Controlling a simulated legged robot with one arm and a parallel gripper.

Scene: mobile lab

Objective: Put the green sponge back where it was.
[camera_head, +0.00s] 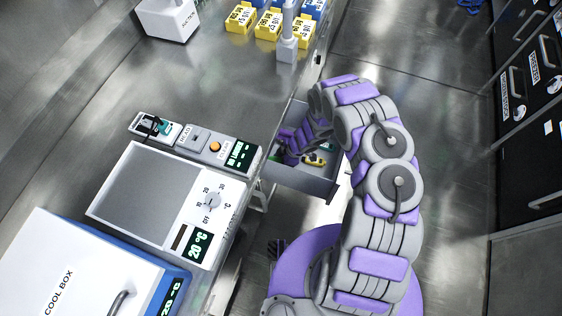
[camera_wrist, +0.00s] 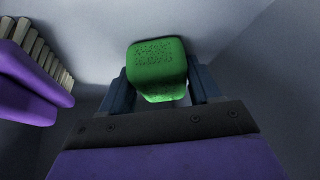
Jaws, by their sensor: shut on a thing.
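The green sponge (camera_wrist: 157,65) shows in the wrist view between the two dark fingers of my gripper (camera_wrist: 158,88). My gripper is shut on it. Plain grey surfaces surround the sponge, and I cannot tell whether it touches one. In the head view my arm reaches into an open grey drawer (camera_head: 300,182) under the steel counter. My gripper is down inside that drawer, and the sponge cannot be made out clearly there.
A purple brush with pale bristles (camera_wrist: 32,75) lies left of my gripper in the wrist view. A yellow item (camera_head: 315,160) lies in the drawer.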

